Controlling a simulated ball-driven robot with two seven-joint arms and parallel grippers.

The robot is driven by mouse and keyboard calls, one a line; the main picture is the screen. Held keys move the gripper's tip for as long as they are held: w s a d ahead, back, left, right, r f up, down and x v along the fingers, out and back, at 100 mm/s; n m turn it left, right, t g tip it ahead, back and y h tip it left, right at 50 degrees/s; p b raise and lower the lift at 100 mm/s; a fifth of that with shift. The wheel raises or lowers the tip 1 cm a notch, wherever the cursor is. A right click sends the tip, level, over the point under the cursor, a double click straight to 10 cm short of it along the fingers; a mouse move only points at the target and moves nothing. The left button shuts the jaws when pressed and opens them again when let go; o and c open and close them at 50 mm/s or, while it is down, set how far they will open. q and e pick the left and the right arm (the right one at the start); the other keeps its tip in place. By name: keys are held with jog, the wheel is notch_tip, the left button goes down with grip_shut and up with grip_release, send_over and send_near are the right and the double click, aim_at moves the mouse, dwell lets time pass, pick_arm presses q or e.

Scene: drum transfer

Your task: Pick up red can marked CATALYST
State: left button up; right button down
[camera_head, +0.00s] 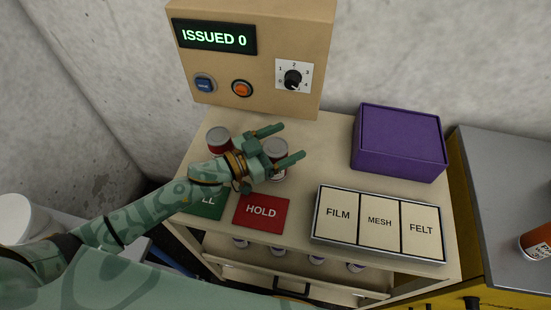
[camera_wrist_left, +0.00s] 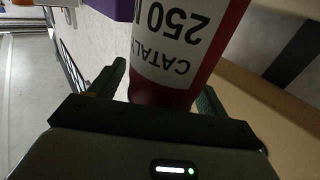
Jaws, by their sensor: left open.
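The red can marked CATALYST (camera_wrist_left: 165,95) fills the middle of the left wrist view, upside down there, with a white label reading "CATAL… 250". My left gripper (camera_head: 279,143) is open, with one finger on each side of a grey-lidded can (camera_head: 275,147) on the cabinet top. In the left wrist view the fingers (camera_wrist_left: 155,92) flank the red can; I cannot tell whether they touch it. A second red can (camera_head: 219,139) with a grey lid stands to the left, partly hidden by my gripper. My right gripper is not in view.
A beige control box (camera_head: 250,55) reading "ISSUED 0" stands behind. A purple box (camera_head: 400,140) is at the right, a FILM/MESH/FELT tray (camera_head: 318,236) in front of it. A red HOLD card (camera_head: 262,211) and a green card (camera_head: 206,207) lie near the front edge. Several cans sit below.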

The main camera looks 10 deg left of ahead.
pick_arm(q)
jog(key=c, duration=1.4)
grip_shut()
jog(key=shift+r, duration=0.2)
